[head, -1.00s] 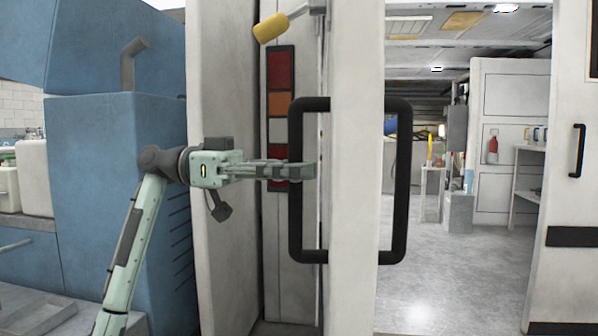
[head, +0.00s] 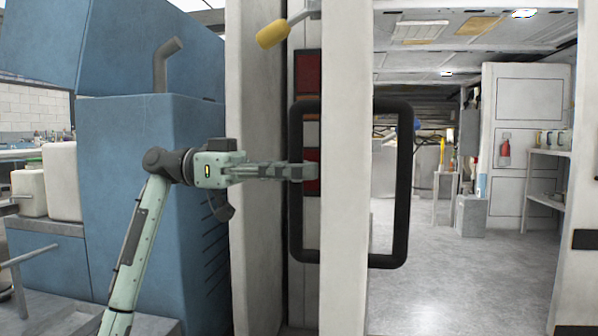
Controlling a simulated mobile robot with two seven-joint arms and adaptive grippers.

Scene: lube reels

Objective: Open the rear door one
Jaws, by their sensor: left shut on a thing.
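The rear door (head: 344,200) is a white panel seen nearly edge-on in the middle of the head view. It stands open, with the interior visible to its right. A black loop handle shows on both sides of its edge, with its left part (head: 296,225) and its right part (head: 402,190). My left gripper (head: 308,172) reaches in from the left and is shut on the handle's left upright bar. The fingertips hide part of that bar. My right gripper is not in view.
A blue cabinet (head: 150,210) stands at the left behind my left arm. A yellow-tipped lever (head: 272,34) juts out above the gripper. Red lamp panels (head: 308,75) sit behind the door. Grey floor (head: 450,280) is clear at the right.

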